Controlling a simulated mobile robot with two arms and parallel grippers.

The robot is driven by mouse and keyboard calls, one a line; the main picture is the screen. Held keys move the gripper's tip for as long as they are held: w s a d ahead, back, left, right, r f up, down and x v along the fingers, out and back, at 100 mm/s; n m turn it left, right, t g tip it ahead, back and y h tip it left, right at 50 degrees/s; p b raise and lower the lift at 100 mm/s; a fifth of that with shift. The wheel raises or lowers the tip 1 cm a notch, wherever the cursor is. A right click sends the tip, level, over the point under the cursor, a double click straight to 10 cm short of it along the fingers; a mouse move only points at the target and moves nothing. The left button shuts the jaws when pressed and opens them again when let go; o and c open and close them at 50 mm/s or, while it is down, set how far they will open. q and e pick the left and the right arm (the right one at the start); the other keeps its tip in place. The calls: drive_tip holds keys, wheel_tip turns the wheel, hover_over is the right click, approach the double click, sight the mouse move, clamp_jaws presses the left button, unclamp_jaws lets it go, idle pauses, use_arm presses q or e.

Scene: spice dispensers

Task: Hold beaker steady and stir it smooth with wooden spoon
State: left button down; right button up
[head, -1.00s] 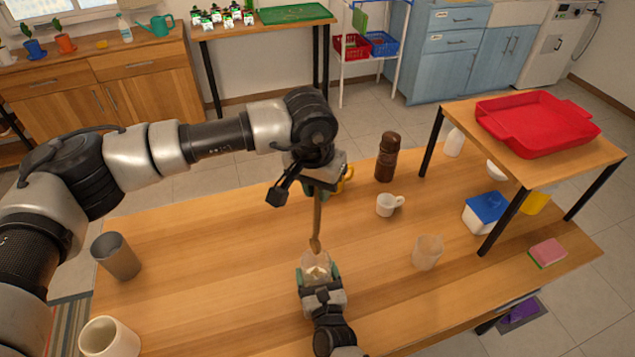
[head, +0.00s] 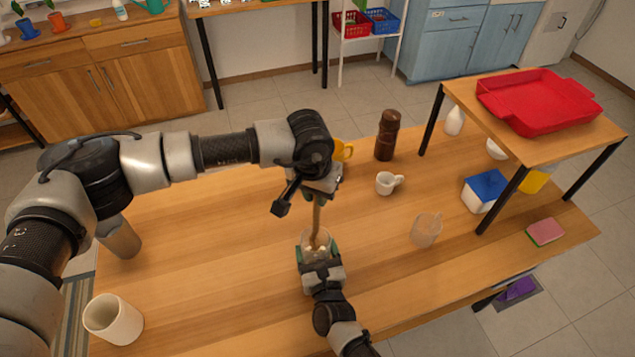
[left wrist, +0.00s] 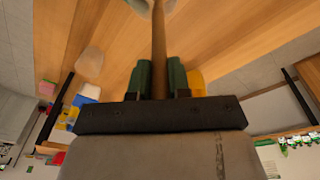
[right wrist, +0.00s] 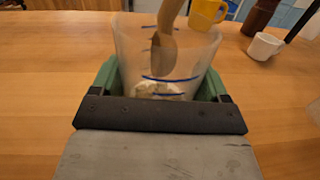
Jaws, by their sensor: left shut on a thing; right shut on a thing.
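The clear beaker (head: 313,242) stands on the wooden table, with blue marks and white contents low inside in the right wrist view (right wrist: 165,55). My right gripper (head: 318,262) is shut around the beaker from the near side; its green fingers show on both sides of it. My left gripper (head: 318,192) is above the beaker, shut on the wooden spoon (head: 316,220). The spoon hangs down steeply, and its bowl is inside the beaker in the right wrist view (right wrist: 163,48). Its handle shows between the green fingers in the left wrist view (left wrist: 159,50). Whether it touches the contents is unclear.
A second clear beaker (head: 426,230) and a white cup (head: 387,184) stand to the right. A brown bottle (head: 387,136) and a yellow mug (head: 343,151) are behind. A cream mug (head: 112,319) stands at the left front. A raised shelf (head: 545,153) holds a red tray (head: 538,101).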

sight(314, 208)
use_arm(q)
drive_tip(key=shift+s+a+f, duration=0.1)
drive_tip(key=shift+s+f, duration=0.15)
drive_tip(key=shift+f, duration=1.15)
drive_tip(key=shift+s+f, duration=0.2)
drive_tip(key=shift+f, duration=1.2)
drive_tip(key=shift+a, duration=0.15)
